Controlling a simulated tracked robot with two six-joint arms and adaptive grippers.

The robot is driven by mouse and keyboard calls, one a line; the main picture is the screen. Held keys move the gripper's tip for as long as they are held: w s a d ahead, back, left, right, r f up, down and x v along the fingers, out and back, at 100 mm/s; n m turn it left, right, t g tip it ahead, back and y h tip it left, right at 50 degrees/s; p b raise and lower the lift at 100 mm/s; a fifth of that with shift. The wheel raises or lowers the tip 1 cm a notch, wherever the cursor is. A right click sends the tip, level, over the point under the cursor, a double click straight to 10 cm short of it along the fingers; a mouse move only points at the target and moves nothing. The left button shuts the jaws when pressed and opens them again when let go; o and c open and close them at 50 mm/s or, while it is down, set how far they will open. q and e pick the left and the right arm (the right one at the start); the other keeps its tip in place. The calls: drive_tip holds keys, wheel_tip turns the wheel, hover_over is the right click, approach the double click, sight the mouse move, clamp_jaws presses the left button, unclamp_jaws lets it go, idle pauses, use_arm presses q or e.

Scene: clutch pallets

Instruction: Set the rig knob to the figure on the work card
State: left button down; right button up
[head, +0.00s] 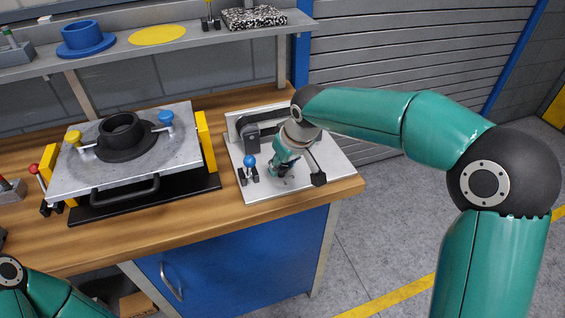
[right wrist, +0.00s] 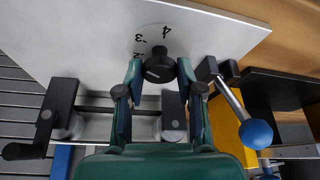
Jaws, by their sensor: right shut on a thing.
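The rig (head: 252,193) is a pale metal plate with fixtures at the right end of the bench. Its black rig knob (right wrist: 160,66) shows in the right wrist view, with a short pale mark on its face. Printed figures 4, 3 and 2 stand beside the knob on the plate. I cannot tell which figure the mark points to. My right gripper (right wrist: 160,72) is shut on the knob, one finger on each side. In the head view my right gripper (head: 284,166) reaches down over the plate and hides the knob. I see no work card.
A blue-balled lever (head: 249,165) stands left of my right gripper, and a black-ended handle (head: 318,178) right of it. A metal pallet (head: 75,179) with a black ring (head: 122,130) stands at left. A shelf (head: 190,33) runs behind.

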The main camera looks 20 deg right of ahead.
drive_tip(key=o, duration=1.1)
drive_tip(key=shift+o, duration=0.2)
drive_tip(key=shift+r, duration=0.1)
drive_tip(key=v, duration=1.1)
drive_tip(key=shift+s+r, duration=0.2)
drive_tip(key=shift+r, duration=0.1)
